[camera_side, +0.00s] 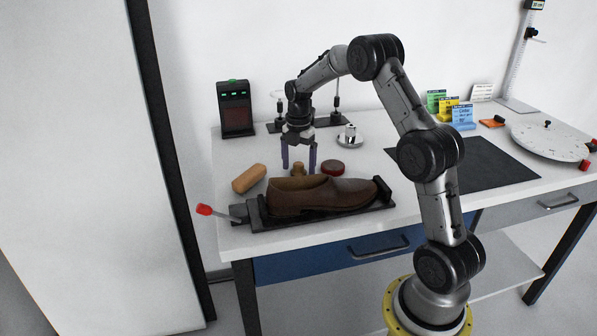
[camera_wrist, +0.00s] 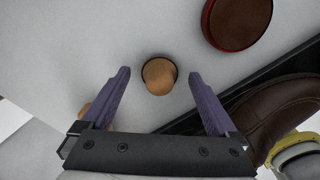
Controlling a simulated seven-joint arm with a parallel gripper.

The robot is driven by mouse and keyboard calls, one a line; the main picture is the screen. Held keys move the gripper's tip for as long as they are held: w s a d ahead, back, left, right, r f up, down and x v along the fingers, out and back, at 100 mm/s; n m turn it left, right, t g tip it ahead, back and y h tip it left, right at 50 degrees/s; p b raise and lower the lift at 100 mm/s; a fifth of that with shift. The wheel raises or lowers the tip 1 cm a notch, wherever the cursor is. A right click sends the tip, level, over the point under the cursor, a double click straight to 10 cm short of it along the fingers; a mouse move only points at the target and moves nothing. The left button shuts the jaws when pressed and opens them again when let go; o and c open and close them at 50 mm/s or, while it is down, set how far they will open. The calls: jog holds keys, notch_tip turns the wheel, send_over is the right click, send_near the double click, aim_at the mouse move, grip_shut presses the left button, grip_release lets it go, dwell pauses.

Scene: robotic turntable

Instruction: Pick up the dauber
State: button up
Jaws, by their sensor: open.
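The dauber, a small tan wooden knob (camera_wrist: 159,76), stands on the white table between my open fingers in the wrist view. In the side view the dauber (camera_side: 298,169) shows just behind the brown shoe, below my fingertips. My gripper (camera_side: 299,170) has purple fingers pointing down and is open, with nothing held. In the wrist view my gripper (camera_wrist: 160,74) has one finger on each side of the dauber, with a gap on both sides. The dauber's lower part is mostly hidden from above by its round top.
A brown shoe (camera_side: 318,195) sits in a black clamp holder (camera_side: 257,218) in front of the dauber. A round dark-red tin (camera_side: 333,168) is close on the right. A tan block (camera_side: 249,178) lies to the left. A black mat (camera_side: 462,165) lies farther right.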

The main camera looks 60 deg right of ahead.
aim_at(300, 165)
jog(key=shift+f, duration=0.15)
grip_shut()
dwell(0.4)
jog(key=shift+r, duration=0.35)
jog(key=r, duration=0.3)
jog(key=shift+s+a+r, duration=0.15)
jog(key=shift+s+r, duration=0.05)
jog(key=shift+s, duration=0.05)
jog(key=s+a+r, duration=0.2)
jog(key=s+r, duration=0.1)
jog(key=s, duration=0.1)
jog(key=s+a+r, duration=0.2)
jog(key=s+r, duration=0.1)
jog(key=s+a+r, duration=0.2)
jog(key=s+r, duration=0.1)
jog(key=s, duration=0.1)
jog(key=shift+s+a, duration=0.3)
jog(key=shift+s, duration=0.05)
